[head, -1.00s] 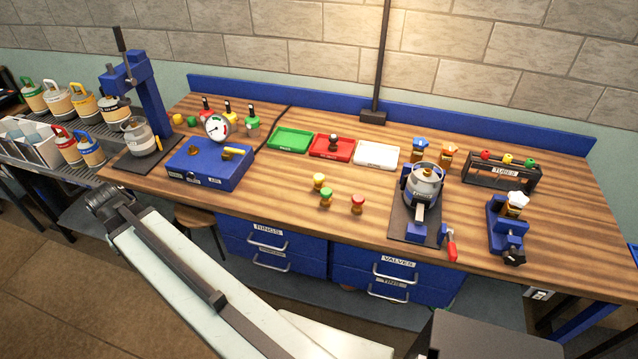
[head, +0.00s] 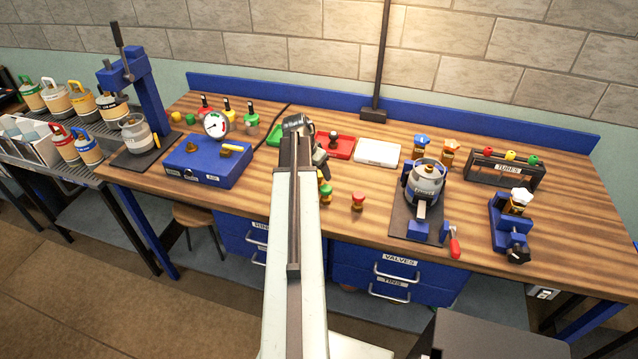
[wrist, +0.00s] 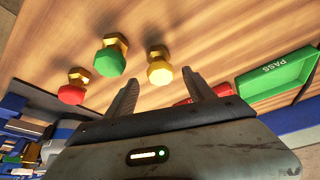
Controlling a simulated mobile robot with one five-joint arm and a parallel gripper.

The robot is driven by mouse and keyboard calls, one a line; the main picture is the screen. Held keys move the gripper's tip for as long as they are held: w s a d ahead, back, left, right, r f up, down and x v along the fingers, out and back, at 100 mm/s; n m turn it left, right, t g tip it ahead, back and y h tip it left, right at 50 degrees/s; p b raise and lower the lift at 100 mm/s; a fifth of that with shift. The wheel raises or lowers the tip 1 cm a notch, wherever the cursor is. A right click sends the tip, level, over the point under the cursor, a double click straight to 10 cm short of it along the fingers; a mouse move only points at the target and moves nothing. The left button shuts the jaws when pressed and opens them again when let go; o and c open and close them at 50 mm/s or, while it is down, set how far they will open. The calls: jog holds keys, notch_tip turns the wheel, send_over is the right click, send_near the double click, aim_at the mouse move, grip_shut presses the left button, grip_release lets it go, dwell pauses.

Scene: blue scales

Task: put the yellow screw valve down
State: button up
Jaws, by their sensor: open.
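The yellow screw valve (wrist: 159,70) stands on the wooden bench, its yellow cap and brass end showing in the wrist view. In that view my gripper (wrist: 161,76) is open, with a finger to either side of the valve; I cannot tell whether either touches it. In the head view my gripper (head: 319,160) is low over the bench in front of the trays, and my arm and gripper largely hide the yellow valve. The green screw valve (wrist: 110,58) and the red screw valve (wrist: 73,90) stand to its left in the wrist view.
The green PASS tray (wrist: 277,82), a red tray (head: 345,146) and a white tray (head: 377,152) lie behind. A blue gauge box (head: 207,165) stands left. A clamped canister (head: 425,182) stands right. Bare wood lies between the red valve and the canister's mat.

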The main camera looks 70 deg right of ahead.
aim_at(321, 178)
jog(key=b+x, duration=0.4)
jog(key=x, duration=0.2)
jog(key=shift+f+b, duration=0.1)
jog(key=shift+b, duration=0.3)
grip_shut()
